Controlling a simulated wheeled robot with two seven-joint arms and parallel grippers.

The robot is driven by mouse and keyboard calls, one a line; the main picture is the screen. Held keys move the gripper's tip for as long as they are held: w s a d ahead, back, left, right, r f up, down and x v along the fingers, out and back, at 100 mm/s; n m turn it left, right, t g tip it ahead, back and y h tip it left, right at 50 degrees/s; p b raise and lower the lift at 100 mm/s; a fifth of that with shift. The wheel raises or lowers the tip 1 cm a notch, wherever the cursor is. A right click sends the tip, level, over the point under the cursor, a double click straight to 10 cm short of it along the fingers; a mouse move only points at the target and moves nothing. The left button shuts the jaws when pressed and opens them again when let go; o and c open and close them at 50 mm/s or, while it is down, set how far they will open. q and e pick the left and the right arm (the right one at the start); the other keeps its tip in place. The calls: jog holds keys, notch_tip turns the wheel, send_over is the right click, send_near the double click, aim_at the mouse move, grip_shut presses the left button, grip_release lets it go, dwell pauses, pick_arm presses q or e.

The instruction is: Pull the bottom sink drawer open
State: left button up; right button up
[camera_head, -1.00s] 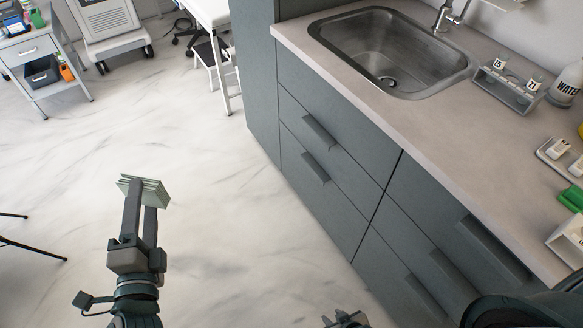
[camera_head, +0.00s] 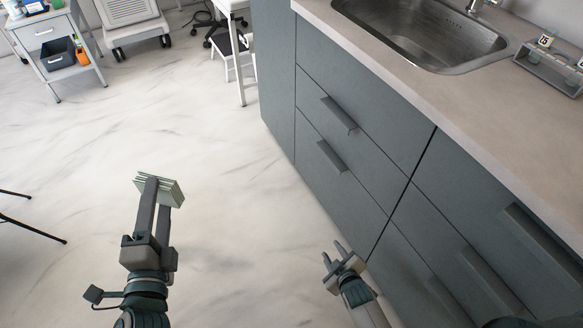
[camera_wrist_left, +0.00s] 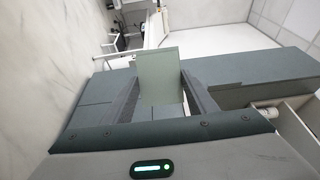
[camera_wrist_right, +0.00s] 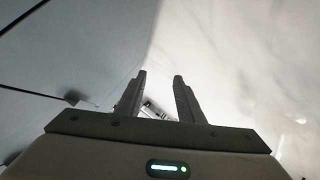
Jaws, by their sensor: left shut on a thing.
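The grey sink cabinet shows in the head view. Its upper drawer has a bar handle (camera_head: 338,115); below it is the bottom sink drawer (camera_head: 340,190) with its own bar handle (camera_head: 331,157). Both drawers are flush and closed. My right gripper (camera_head: 336,252) is open and empty, low in front of the cabinet and well below the bottom handle. Its two parted fingers (camera_wrist_right: 160,90) also show in the right wrist view. My left gripper (camera_head: 160,190) is shut on a pale green flat stack (camera_head: 172,186), away from the cabinet. That stack (camera_wrist_left: 160,70) also shows in the left wrist view.
The counter (camera_head: 450,90) with its steel sink (camera_head: 420,30) is above the drawers. More drawers with bar handles (camera_head: 485,280) are to the right. A small trolley (camera_head: 55,45) stands far left. The marble floor (camera_head: 230,190) between is clear.

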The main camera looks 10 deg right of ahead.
jog(key=w+d+r+n+t+b, duration=0.1)
jog(key=w+r+n+t+b, duration=0.3)
jog(key=w+b, duration=0.55)
jog(key=n+t+h+b, duration=0.2)
jog(key=n+t+b, duration=0.1)
jog(key=n+b, duration=0.2)
send_near(328, 161)
jog(key=shift+s+d+r, duration=0.1)
jog(key=shift+s+d, duration=0.05)
jog(key=shift+s, duration=0.5)
jog(key=w+b, duration=0.1)
jog(key=w, duration=0.5)
jog(key=w+b, duration=0.1)
jog(key=w, duration=0.5)
jog(key=shift+d+b, duration=0.25)
jog(key=shift+b, duration=0.1)
grip_shut()
